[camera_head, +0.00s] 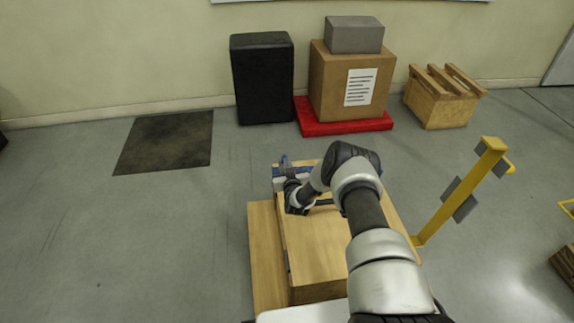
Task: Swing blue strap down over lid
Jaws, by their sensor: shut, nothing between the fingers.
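A wooden box with a flat lid (318,245) stands in front of me on a lower wooden board (263,250). The blue strap (285,161) shows at the far left corner of the box, where a small part sticks up. Its lower part is largely hidden behind my arm. My gripper (298,197) is at the far left part of the lid, just nearer to me than the strap. It is shut and empty. The fingertips are small and dark here, and I cannot tell whether they touch the strap or lid.
A yellow post (460,190) with grey plates stands right of the box. Behind are a black case (262,78), a cardboard box (335,80) on a red pallet (345,127), and a wooden crate (440,105). A dark mat (165,142) lies on the left.

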